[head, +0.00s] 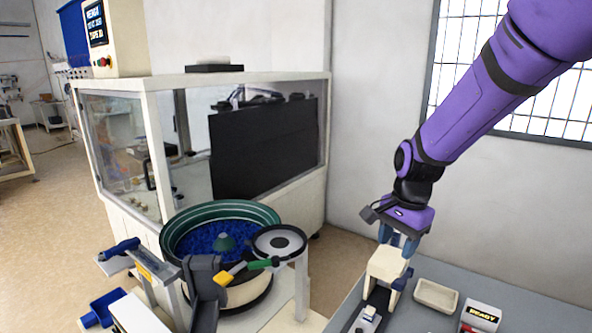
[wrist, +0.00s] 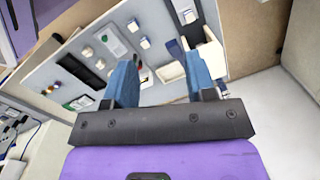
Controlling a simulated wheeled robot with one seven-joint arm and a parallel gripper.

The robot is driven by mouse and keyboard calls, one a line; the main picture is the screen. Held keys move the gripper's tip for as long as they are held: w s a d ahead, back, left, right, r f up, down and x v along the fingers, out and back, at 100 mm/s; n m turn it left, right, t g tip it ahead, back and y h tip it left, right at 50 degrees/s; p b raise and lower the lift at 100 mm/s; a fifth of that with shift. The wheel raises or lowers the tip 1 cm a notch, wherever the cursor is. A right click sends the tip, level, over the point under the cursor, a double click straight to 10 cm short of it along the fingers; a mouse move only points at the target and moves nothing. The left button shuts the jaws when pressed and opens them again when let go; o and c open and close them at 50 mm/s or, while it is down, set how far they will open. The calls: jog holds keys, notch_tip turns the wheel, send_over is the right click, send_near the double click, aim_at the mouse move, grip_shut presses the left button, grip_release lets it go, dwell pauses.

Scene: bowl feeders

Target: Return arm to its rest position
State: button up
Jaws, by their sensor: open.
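My purple arm reaches in from the upper right of the head view. My gripper (head: 398,241) points down above the grey table, its two blue fingers apart. Just below the fingers in the head view is a cream block-like part (head: 386,263); I cannot tell whether they touch it. The wrist view shows my gripper (wrist: 160,75) open, with a wide gap between the fingers and nothing clearly held. Small pale parts on the grey table (wrist: 85,35) lie beyond the fingertips.
A bowl feeder with blue parts (head: 202,241) stands to the left, before a glazed cabinet (head: 262,207). A barred window (head: 555,108) is behind my arm.

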jog(key=s+d+r+n+t, duration=0.1)
jog(key=s+d+r+n, duration=0.2)
jog(key=s+r, duration=0.2)
jog(key=s+d+r+n+t, duration=0.2)
jog(key=s+d+r+n, duration=0.1)
jog(key=s, duration=0.7)
jog(key=s+d+r+n+t+h, duration=0.1)
jog(key=s+d+r+n+t, duration=0.1)
jog(key=s+r, duration=0.5)
jog(key=d+n, duration=0.1)
jog(key=n, duration=0.1)
jog(key=shift+s+d+r+n, duration=0.2)
jog(key=shift+s+r+n, duration=0.1)
jog(key=shift+s+r, duration=0.1)
